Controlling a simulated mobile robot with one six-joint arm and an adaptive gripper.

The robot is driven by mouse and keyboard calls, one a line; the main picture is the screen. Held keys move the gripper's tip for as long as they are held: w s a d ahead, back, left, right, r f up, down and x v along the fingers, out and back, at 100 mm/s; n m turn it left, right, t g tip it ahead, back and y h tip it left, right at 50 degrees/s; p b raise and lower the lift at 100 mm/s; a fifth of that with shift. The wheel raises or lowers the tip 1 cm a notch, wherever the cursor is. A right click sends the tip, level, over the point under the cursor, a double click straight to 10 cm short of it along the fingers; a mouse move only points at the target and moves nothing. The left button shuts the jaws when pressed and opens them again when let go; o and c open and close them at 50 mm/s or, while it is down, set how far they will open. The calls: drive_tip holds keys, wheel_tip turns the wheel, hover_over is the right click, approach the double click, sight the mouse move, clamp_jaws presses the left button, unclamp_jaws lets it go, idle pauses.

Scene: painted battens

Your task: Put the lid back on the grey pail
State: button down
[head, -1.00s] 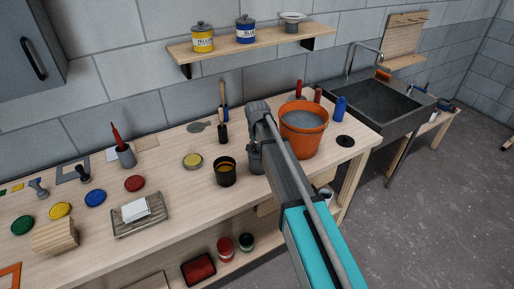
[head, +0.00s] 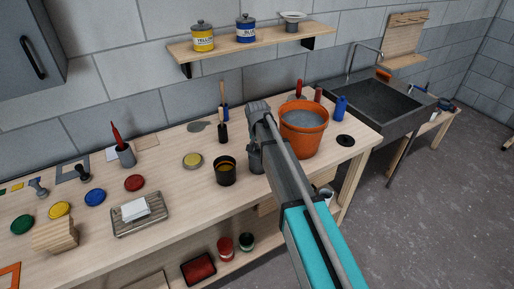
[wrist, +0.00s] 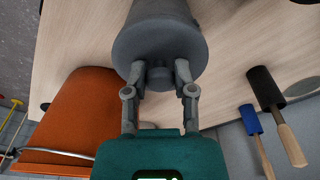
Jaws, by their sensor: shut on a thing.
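In the wrist view my gripper (wrist: 158,76) is shut on the small knob of a round grey lid (wrist: 135,62). The grey pail (wrist: 155,18) shows as a cylinder directly beyond the lid. Lid and pail look lined up, but I cannot tell whether the rim is fully seated. In the head view my gripper (head: 256,140) is over the bench, left of the orange bucket. My arm hides most of the pail there.
The orange bucket (head: 303,139) stands close to the right of my gripper; it also fills the left of the wrist view (wrist: 75,115). A dark open tin (head: 225,176) stands to the left. Brushes (head: 223,130) are behind it. A black disc (head: 345,141) lies at the right.

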idle(0.3)
drive_tip(key=shift+c, duration=1.8)
unclamp_jaws()
drive_tip(key=o, duration=0.4)
drive_tip(key=shift+c, duration=0.2)
drive_tip(key=shift+r, duration=0.15)
drive_tip(key=shift+r+p, duration=3.4)
drive_tip(key=shift+p, duration=0.15)
clamp_jaws()
